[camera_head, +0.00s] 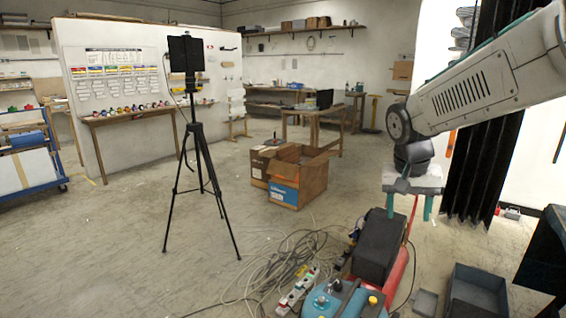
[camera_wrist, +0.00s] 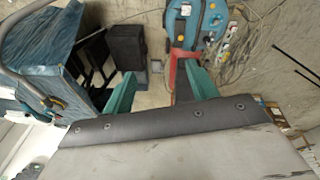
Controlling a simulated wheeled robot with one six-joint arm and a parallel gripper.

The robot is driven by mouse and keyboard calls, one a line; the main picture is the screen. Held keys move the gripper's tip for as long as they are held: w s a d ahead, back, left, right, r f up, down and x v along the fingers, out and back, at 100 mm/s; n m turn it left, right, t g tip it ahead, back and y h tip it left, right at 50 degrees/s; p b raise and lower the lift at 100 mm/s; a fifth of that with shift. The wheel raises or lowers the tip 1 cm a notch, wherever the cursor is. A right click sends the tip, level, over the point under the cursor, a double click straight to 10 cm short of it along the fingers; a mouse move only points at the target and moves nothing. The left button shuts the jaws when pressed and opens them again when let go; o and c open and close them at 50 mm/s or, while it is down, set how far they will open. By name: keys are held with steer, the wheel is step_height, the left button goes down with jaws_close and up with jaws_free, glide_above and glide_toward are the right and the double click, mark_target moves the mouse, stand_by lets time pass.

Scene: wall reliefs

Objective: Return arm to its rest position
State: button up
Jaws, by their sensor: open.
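My arm reaches in from the upper right of the head view, and my gripper (camera_head: 409,208) hangs at its end with two teal fingers pointing down. The fingers are apart with nothing between them. In the wrist view my gripper (camera_wrist: 161,88) shows two teal fingers spread beyond a grey plate, also empty. It is above the floor near a black box (camera_head: 380,246) and a red object beneath it; I cannot tell the exact height.
A black tripod (camera_head: 195,150) stands left of centre. Open cardboard boxes (camera_head: 298,178) sit behind tangled cables (camera_head: 270,262). A blue-teal machine (camera_head: 345,300) and a dark open bin (camera_head: 476,292) stand in front. A black curtain (camera_head: 485,150) is behind my arm.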

steer(key=s+a+n+y, duration=0.1)
steer(key=s+n, duration=0.3)
steer(key=s, duration=2.4)
steer(key=shift+s+n+y, duration=0.3)
steer(key=shift+s+y, duration=0.1)
steer(key=shift+y, duration=0.2)
